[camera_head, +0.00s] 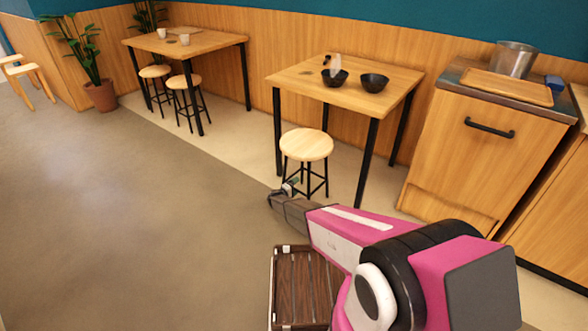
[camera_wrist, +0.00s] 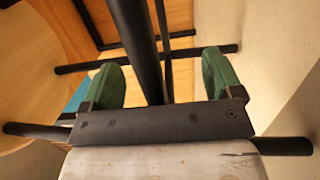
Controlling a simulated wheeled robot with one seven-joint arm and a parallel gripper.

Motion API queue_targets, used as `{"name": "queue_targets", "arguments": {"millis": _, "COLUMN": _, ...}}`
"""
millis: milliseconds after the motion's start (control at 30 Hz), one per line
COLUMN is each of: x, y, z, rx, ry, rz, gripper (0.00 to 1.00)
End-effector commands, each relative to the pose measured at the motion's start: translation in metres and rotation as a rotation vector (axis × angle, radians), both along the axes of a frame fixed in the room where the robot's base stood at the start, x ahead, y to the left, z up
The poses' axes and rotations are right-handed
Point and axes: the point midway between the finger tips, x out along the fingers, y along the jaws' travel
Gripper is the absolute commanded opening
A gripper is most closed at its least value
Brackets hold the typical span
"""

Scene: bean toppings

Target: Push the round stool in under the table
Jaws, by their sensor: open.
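The round stool (camera_head: 307,145) has a pale wooden seat and black legs. It stands upright at the front side of the table (camera_head: 345,90), between the two front table legs. How far its seat reaches under the tabletop is hard to tell. My gripper (camera_head: 286,188) is low, beside the stool's legs on the near left. In the wrist view, my gripper's green fingers (camera_wrist: 162,75) are apart, with a black leg (camera_wrist: 137,40) running between them, apparently the stool's. Whether the fingers touch it is unclear.
Two black bowls (camera_head: 374,82) stand on the table. A wooden cabinet (camera_head: 485,135) is to its right. Another table (camera_head: 185,42) with two stools (camera_head: 184,81) is at the back left, near a potted plant (camera_head: 100,95). The grey floor at the left is clear.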

Motion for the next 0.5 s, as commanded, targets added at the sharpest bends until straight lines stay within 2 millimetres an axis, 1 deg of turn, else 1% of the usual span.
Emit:
{"name": "queue_targets", "arguments": {"millis": 33, "x": 0.003, "y": -0.004, "z": -0.001, "rx": 0.001, "ry": 0.001, "rz": -0.004, "gripper": 0.85}}
{"name": "queue_targets", "arguments": {"millis": 500, "x": 0.022, "y": -0.025, "z": -0.001, "rx": 0.001, "ry": 0.001, "rz": -0.003, "gripper": 0.85}}
